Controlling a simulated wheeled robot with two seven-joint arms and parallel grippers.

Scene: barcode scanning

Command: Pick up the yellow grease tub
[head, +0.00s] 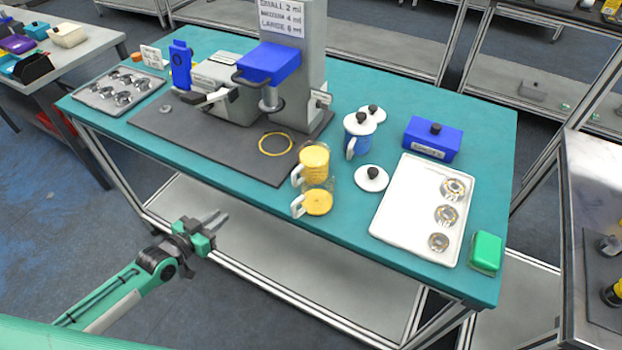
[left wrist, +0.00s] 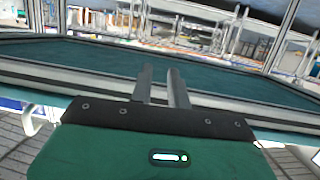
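Two yellow grease tubs with white handles stand close together at the front edge of the teal table in the head view. One tub (head: 313,162) is at the back and the other tub (head: 318,203) is nearer the edge. Both look open-topped, with yellow content and partly clear walls. My left gripper (head: 216,221) is in front of the table, left of the tubs and apart from them. In the left wrist view its two fingers (left wrist: 163,86) show a narrow gap with nothing between them. My right gripper is not in view.
A grey dispensing machine (head: 300,60) stands on a dark mat (head: 200,140) behind the tubs. A blue tub (head: 357,140), white lids (head: 371,179), a blue box (head: 433,138), a white bearing tray (head: 402,215) and a green block (head: 486,251) lie to the right. The table's front edge has a metal frame.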

